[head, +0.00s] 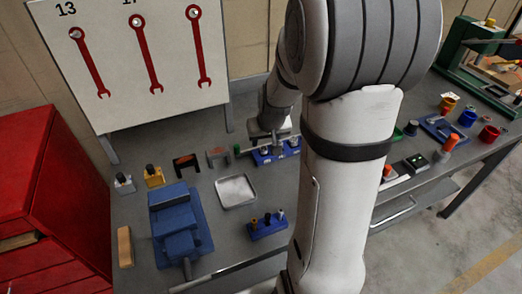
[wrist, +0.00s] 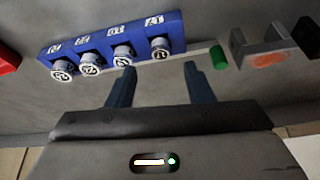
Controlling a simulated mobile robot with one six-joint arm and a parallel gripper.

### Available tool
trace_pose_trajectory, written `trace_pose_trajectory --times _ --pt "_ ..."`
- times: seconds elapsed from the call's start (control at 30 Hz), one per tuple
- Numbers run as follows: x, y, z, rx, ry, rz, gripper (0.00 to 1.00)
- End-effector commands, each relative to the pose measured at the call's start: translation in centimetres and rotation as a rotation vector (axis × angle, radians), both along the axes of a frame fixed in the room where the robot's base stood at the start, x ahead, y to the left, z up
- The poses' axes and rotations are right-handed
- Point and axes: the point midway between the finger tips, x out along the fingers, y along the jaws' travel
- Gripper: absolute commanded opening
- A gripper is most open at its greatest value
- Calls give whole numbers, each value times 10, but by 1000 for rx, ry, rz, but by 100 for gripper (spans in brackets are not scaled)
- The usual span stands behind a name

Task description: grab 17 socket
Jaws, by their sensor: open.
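A blue socket rack (wrist: 150,24) stands in the upper left of the wrist view, with several grey sockets along its front. The rightmost socket (wrist: 160,49) lines up with the gap between my fingertips. Its mark looks like 17 or 11; I cannot read it for certain. The other sockets, such as the one beside it (wrist: 123,57), sit to the left with different marks. My gripper (wrist: 160,68) is open and empty, apart from the sockets. In the head view the rack (head: 264,157) is partly hidden by my arm, and my fingertips are hidden there.
A green-ended rod (wrist: 219,57) and a grey bracket (wrist: 265,50) are right of the rack. In the head view a metal tray (head: 236,191), a blue vise (head: 178,225) and a second blue holder (head: 268,228) stand on the bench. A wrench board (head: 125,60) stands behind.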

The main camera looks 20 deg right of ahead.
Motion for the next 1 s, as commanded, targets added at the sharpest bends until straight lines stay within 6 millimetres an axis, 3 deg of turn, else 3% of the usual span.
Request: trace_pose_trajectory --times 0.13,0.3,0.6,1.0 --pt "1 1 -24 1 7 2 47" --pt "9 0 -39 1 4 2 47" --pt "10 0 -42 0 1 3 47" --pt "10 1 -41 0 1 3 14"
